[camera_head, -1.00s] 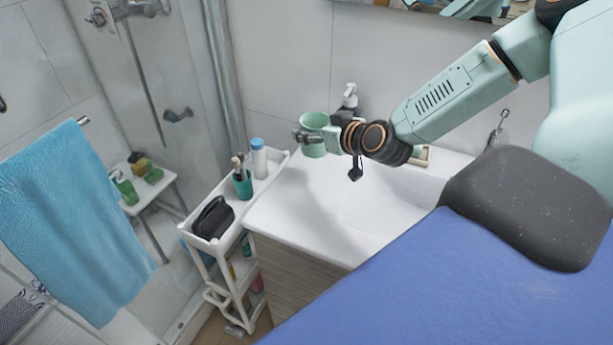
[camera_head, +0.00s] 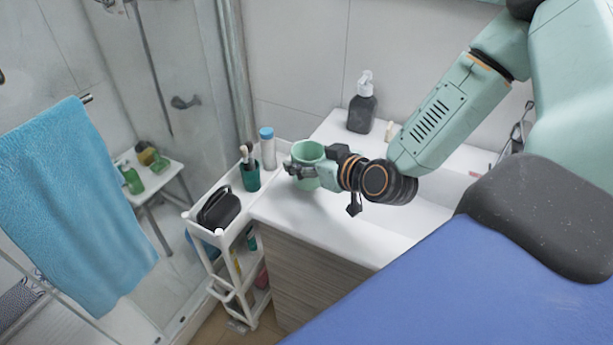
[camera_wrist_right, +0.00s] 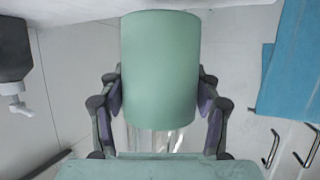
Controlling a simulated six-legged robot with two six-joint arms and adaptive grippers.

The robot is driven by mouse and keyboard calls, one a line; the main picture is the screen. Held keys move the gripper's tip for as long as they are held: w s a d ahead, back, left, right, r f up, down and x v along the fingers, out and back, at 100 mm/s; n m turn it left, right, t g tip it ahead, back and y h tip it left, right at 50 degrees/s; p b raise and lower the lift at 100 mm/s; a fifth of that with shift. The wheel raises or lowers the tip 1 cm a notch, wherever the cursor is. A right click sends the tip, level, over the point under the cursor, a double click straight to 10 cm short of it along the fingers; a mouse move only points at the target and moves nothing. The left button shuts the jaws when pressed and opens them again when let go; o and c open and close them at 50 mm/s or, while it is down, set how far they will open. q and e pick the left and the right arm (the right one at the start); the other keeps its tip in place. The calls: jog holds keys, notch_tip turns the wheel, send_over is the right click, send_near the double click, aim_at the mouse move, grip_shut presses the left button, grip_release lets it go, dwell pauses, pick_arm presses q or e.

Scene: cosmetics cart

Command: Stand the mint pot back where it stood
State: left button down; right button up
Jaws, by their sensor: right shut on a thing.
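The mint pot (camera_head: 307,154) is a pale green open cup, seen upright in the head view near the left end of the white sink top. My right gripper (camera_head: 303,172) is shut on it from the right side. In the right wrist view the mint pot (camera_wrist_right: 160,70) fills the middle, with one finger of my right gripper (camera_wrist_right: 160,98) on each side. I cannot tell whether the pot's base touches the sink top, as the gripper covers part of it. My left gripper is not in view.
A white cart (camera_head: 228,178) stands left of the sink top (camera_head: 290,207), holding a teal cup with brushes (camera_head: 249,174), a blue-capped bottle (camera_head: 267,150) and a black bag (camera_head: 217,208). A dark soap dispenser (camera_head: 362,108) stands behind. A blue towel (camera_head: 70,200) hangs left.

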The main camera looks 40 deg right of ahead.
jog(key=f+b, duration=0.1)
jog(key=s+f, duration=0.1)
jog(key=f, duration=0.1)
jog(key=shift+b, duration=0.35)
jog(key=shift+w+f, duration=0.1)
jog(key=shift+w, duration=0.35)
jog(key=o, duration=0.9)
jog(key=shift+w+f, duration=0.1)
jog(key=o, duration=0.4)
jog(key=shift+s+r, duration=0.25)
jog(key=shift+s, duration=0.2)
jog(key=shift+w+f, duration=0.2)
jog(key=shift+w, duration=0.15)
jog(key=p+v, duration=0.3)
jog(key=v, duration=0.1)
jog(key=shift+s+r, duration=0.25)
jog(key=p+v, duration=0.7)
jog(key=shift+s, duration=0.25)
